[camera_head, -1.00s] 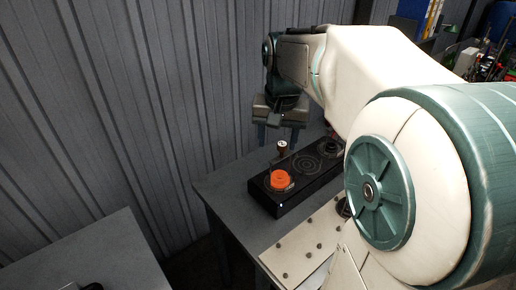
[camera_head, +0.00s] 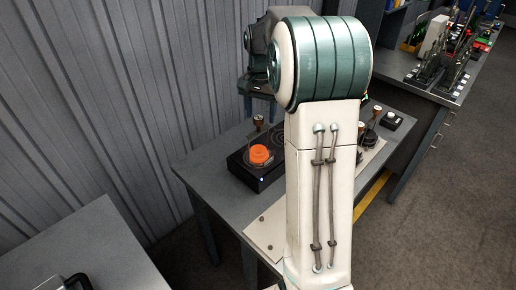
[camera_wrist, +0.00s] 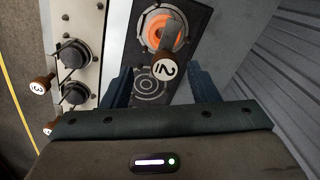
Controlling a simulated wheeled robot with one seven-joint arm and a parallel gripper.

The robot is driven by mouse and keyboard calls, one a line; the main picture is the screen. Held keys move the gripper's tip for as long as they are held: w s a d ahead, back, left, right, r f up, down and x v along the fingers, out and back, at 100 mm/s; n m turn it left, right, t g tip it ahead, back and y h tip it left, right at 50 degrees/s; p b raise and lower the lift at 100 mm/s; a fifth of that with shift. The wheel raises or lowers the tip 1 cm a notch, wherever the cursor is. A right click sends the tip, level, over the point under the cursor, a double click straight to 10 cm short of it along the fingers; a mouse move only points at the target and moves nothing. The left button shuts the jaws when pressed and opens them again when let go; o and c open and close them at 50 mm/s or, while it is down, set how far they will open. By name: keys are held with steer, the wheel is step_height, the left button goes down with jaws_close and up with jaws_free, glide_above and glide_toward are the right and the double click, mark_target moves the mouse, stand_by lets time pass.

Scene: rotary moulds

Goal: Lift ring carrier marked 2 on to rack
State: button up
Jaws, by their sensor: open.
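The ring carrier marked 2 (camera_wrist: 163,70) has a brown knob with a white number disc. In the head view its knob (camera_head: 258,119) stands on a thin rod behind the orange ring (camera_head: 261,154). The orange ring also shows in the wrist view (camera_wrist: 150,32), around the carrier's foot, on a black block (camera_wrist: 187,55). My gripper (camera_wrist: 160,86) is open and empty, with the knob showing between and slightly beyond its fingers. In the head view my gripper (camera_head: 259,104) is above the block's far side. Contact with the knob is not visible.
A cream plate (camera_wrist: 92,18) beside the block bears black round pieces and knobbed carriers, one marked 3 (camera_wrist: 40,86). The block has a bare ringed seat (camera_wrist: 150,88). A ribbed grey wall (camera_head: 100,100) is close on the left. A cluttered bench (camera_head: 440,90) is behind right.

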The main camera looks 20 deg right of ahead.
mark_target(258, 131)
steer(key=shift+w+a+f+p, duration=0.15)
steer(key=shift+f+p, duration=0.25)
steer(key=shift+f, duration=1.25)
steer(key=shift+s+a+f+p, duration=0.1)
steer(key=shift+f+p, duration=0.3)
steer(key=shift+f, duration=1.25)
steer(key=shift+w, duration=0.1)
jaws_close()
steer(key=shift+r, duration=0.1)
